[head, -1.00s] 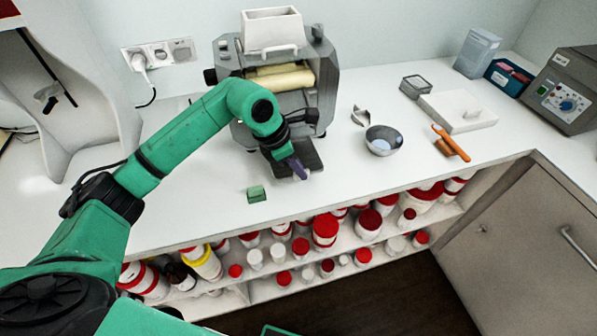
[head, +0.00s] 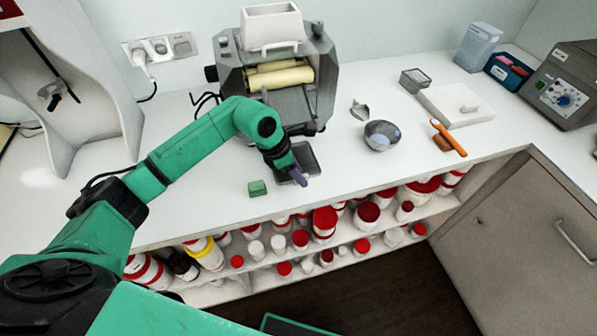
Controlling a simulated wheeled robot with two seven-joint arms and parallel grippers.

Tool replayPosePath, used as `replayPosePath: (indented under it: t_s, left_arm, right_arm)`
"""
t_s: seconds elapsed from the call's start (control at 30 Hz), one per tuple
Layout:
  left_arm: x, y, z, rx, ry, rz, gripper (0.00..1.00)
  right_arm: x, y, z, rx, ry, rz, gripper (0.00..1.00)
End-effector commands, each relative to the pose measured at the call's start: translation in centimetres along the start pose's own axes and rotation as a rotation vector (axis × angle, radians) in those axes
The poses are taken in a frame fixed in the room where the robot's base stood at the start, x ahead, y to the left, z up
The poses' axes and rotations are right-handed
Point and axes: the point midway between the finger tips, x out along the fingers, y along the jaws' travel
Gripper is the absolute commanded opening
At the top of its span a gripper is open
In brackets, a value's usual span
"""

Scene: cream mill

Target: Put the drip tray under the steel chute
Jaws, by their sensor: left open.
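The drip tray (head: 311,160) is a dark, shallow rectangular tray on the white counter, just in front of the mill. The steel chute (head: 290,106) is the grey sloping front of the mill, below its pale rollers (head: 277,76). The tray lies at the foot of the mill; whether any of it is beneath the chute I cannot tell. My left gripper (head: 300,177) is open, with its purple-grey fingertips over the tray's front part. The gripper and wrist hide the tray's left side. Contact between fingers and tray cannot be made out. My right gripper is not in view.
A green block (head: 257,188) lies left of the gripper near the counter's front edge. A metal bowl (head: 381,136), a scoop (head: 359,109) and an orange-handled tool (head: 449,138) stand to the right. Shelves of red-lidded jars (head: 324,221) are below.

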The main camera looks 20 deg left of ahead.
Motion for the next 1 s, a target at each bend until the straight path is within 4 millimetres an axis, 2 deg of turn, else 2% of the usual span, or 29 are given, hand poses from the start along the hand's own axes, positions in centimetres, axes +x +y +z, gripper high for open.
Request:
replayPosePath:
  t_s: [0.17,0.4,0.5,0.63,1.0]
  left_arm:
    - [-2.5,0.1,-0.1,0.003,-0.001,0.007,0.44]
    - [-9.0,0.1,-0.1,0.002,-0.002,0.007,0.44]
    - [-11.0,0.1,0.0,0.0,-0.002,0.004,0.44]
    - [-12.1,0.0,0.0,0.0,0.0,0.001,0.44]
    - [-12.2,0.0,0.1,0.0,0.0,0.0,0.44]
  right_arm:
    - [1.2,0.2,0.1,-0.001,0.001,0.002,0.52]
    - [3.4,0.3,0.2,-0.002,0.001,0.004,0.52]
    - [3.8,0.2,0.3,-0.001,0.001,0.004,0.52]
    - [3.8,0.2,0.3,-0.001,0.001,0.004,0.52]
    - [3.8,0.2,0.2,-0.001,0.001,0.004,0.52]
